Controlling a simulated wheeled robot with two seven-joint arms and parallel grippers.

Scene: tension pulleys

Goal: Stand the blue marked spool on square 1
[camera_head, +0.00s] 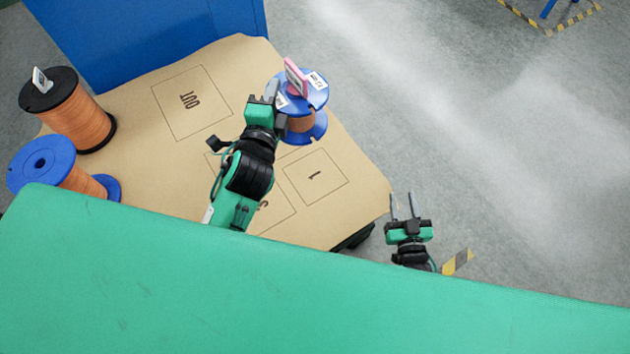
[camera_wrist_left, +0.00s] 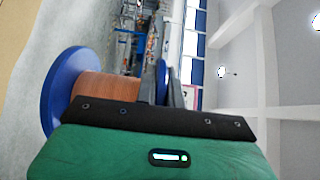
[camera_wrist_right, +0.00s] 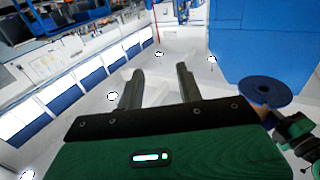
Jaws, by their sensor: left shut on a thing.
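The blue marked spool (camera_head: 302,123) has blue flanges, a copper-coloured winding, and a pink-and-white tag standing on its top flange. My left gripper (camera_head: 274,92) is shut on it and holds it roughly upright near the table's right edge, apparently above the top. In the left wrist view the winding (camera_wrist_left: 105,88) and lower flange (camera_wrist_left: 62,88) show beside the jaws. Square 1 (camera_head: 330,165) is an empty outlined square, nearer me than the spool. My right gripper (camera_head: 403,207) is open and empty, off the table's right side; its fingers also show in the right wrist view (camera_wrist_right: 158,90).
The tan table (camera_head: 140,170) also carries an empty OUT square (camera_head: 205,85) and another square partly hidden by my left arm. A black-flanged spool with a white tag (camera_head: 82,122) and an untagged blue spool (camera_head: 78,182) stand at left. A blue block (camera_head: 160,35) is behind.

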